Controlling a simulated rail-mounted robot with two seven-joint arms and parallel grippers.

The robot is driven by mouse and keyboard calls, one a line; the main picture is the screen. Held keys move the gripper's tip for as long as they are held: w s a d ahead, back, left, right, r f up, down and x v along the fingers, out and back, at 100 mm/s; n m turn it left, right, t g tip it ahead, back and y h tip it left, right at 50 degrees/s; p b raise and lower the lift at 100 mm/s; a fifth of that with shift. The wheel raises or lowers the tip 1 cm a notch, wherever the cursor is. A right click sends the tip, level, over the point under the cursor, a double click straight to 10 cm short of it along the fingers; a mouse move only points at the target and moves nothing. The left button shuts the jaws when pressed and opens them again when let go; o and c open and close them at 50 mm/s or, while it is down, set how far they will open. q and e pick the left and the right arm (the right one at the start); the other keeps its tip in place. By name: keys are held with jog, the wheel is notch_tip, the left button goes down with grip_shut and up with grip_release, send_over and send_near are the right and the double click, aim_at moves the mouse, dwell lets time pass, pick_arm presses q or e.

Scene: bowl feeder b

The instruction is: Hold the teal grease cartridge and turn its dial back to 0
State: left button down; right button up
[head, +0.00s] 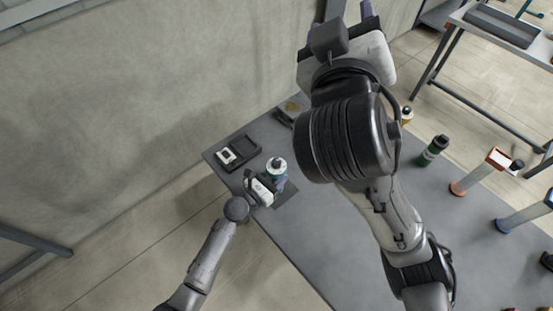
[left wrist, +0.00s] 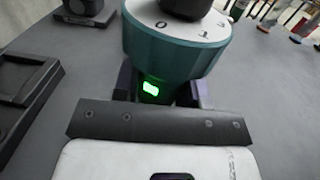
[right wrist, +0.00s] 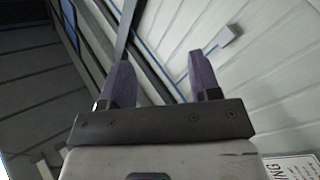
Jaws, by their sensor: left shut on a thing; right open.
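The teal grease cartridge (head: 277,171) stands upright near the left end of the grey table. In the left wrist view the cartridge (left wrist: 175,55) shows a teal body, a white dial face (left wrist: 185,22) with marks including a 0, a dark knob on top and a green light low on its front. The knob's pointing direction is cut off. My left gripper (head: 273,188) is shut on the cartridge's lower part, its fingers on both sides. My right gripper (right wrist: 160,80) is open and empty, raised high away from the table; in the head view its arm hides part of the table.
A dark tray (head: 238,152) with a small white-topped item lies behind the cartridge. The table's front left edge is close to the cartridge.

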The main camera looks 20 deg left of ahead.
jog(key=s+a+r+n+t+y, duration=0.1)
jog(key=s+a+r+n+y, duration=0.1)
jog(key=a+r+n+y, duration=0.45)
jog(key=s+a+r+n+t+y, duration=0.1)
jog(key=a+r+n+y, duration=0.25)
jog(key=a+n, duration=0.6)
jog(key=a+f+n+g+y, duration=0.3)
jog(key=a+f+n+g, duration=0.4)
jog(key=n, duration=0.6)
jog(key=a+f+n+g+y, duration=0.4)
jog(key=a+f+n+g, duration=0.15)
jog(key=n+g, duration=0.5)
jog(key=n+g+h, duration=0.3)
jog(key=n+h, duration=1.9)
jog(key=n, duration=0.4)
send_over(276, 161)
notch_tip(276, 161, down, 28)
notch_tip(276, 161, down, 11)
jog(key=shift+d+f, duration=0.1)
